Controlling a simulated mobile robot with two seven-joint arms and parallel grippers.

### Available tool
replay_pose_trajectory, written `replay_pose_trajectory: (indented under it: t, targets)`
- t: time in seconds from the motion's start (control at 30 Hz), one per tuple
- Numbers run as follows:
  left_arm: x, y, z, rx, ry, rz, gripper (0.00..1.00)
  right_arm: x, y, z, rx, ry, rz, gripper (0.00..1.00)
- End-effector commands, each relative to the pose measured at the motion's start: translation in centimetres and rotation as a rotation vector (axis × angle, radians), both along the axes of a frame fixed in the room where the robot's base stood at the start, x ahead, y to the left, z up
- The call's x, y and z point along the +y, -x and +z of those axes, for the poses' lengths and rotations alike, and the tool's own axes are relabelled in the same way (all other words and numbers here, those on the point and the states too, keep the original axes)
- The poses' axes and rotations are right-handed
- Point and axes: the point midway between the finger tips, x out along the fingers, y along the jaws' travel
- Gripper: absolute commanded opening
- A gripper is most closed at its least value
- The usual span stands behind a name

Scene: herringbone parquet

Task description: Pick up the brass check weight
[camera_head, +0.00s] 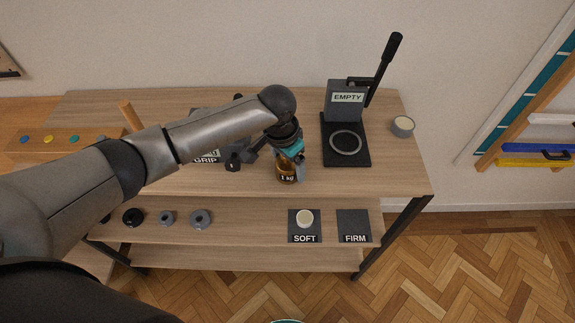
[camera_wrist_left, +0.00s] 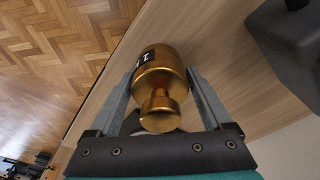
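The brass check weight (camera_head: 287,174) stands near the front of the upper tabletop, with a dark label reading 1 kg. My left gripper (camera_head: 291,170) reaches down over it from above and partly hides it. In the left wrist view the weight (camera_wrist_left: 160,80) lies between the two fingers of my left gripper (camera_wrist_left: 160,77), its narrower knob towards the palm. The fingers flank its wide body at both sides, and their tips look close to it or touching. I cannot tell whether they press on it.
A dark press with a raised lever and an EMPTY sign (camera_head: 347,98) stands to the right. A dark device marked GRIP (camera_head: 207,159) is partly behind my arm. The lower shelf holds rings and SOFT (camera_head: 304,239) and FIRM (camera_head: 355,225) pads.

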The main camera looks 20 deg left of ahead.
Motion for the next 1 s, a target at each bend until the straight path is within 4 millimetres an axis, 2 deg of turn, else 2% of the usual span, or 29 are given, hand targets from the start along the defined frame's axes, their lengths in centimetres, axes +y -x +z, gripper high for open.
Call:
replay_pose_trajectory:
  t: [0.07,0.7,1.0]
  targets:
    - [0.03,-0.01,0.02,0.0,0.0,0.0,0.73,0.02,-0.01,0.0,0.0,0.0,-0.001,0.5]
    - [0.04,-0.03,0.06,0.0,-0.001,0.0,0.01,0.04,0.01,0.0,0.0,0.0,-0.002,0.5]
    - [-0.03,-0.24,0.32,-0.007,0.003,0.001,0.0,0.04,0.03,0.0,0.0,0.0,-0.002,0.5]
